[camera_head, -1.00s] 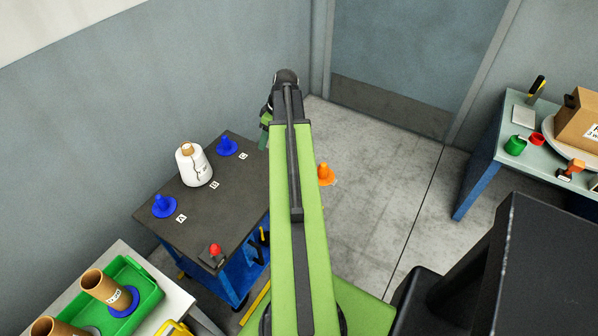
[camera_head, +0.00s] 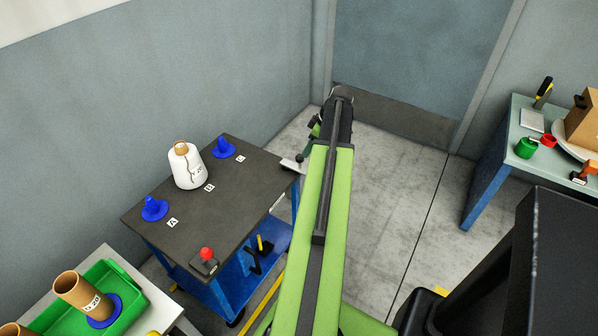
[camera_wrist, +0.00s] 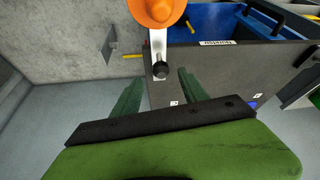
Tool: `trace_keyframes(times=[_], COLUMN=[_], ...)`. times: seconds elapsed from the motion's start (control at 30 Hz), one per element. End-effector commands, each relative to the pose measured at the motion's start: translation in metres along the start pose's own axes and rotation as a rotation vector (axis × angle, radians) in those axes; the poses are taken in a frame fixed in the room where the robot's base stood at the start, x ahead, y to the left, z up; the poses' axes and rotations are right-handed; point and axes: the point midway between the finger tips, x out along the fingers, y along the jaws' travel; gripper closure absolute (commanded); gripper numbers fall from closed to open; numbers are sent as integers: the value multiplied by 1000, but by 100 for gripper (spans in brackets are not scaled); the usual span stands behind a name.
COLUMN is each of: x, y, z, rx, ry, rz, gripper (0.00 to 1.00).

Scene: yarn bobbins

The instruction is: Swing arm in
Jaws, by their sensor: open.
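My gripper (camera_wrist: 158,90) is open and empty, its two green fingers apart in the wrist view. In the head view my arm reaches out past the right side of a dark-topped cart (camera_head: 200,225), and the gripper is mostly hidden behind the arm's end. An orange cone (camera_wrist: 157,10) shows at the top of the wrist view. A pale bracket with a dark knob (camera_wrist: 160,68) appears between and beyond the fingertips; I cannot tell whether they touch it.
The cart carries a white yarn bobbin (camera_head: 187,168), blue cones (camera_head: 154,210) and a red button (camera_head: 206,253). A green tray with brown tubes (camera_head: 83,291) is at lower left. A right-hand table (camera_head: 505,130) holds a box and tools. Floor between is clear.

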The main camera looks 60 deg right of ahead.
Motion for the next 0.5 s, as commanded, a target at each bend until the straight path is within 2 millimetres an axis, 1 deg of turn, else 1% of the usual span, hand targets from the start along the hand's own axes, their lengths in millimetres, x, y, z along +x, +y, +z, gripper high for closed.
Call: trace_keyframes(times=[0.03, 0.3, 0.4, 0.5], x=[22, 80, 97, 106], y=[0, 0, 0, 0], z=[4, 4, 4, 2], rx=[-1, 0, -1, 0], ry=[0, 0, 0, -1], rz=[0, 0, -1, -1], gripper=[49, 49, 49, 49])
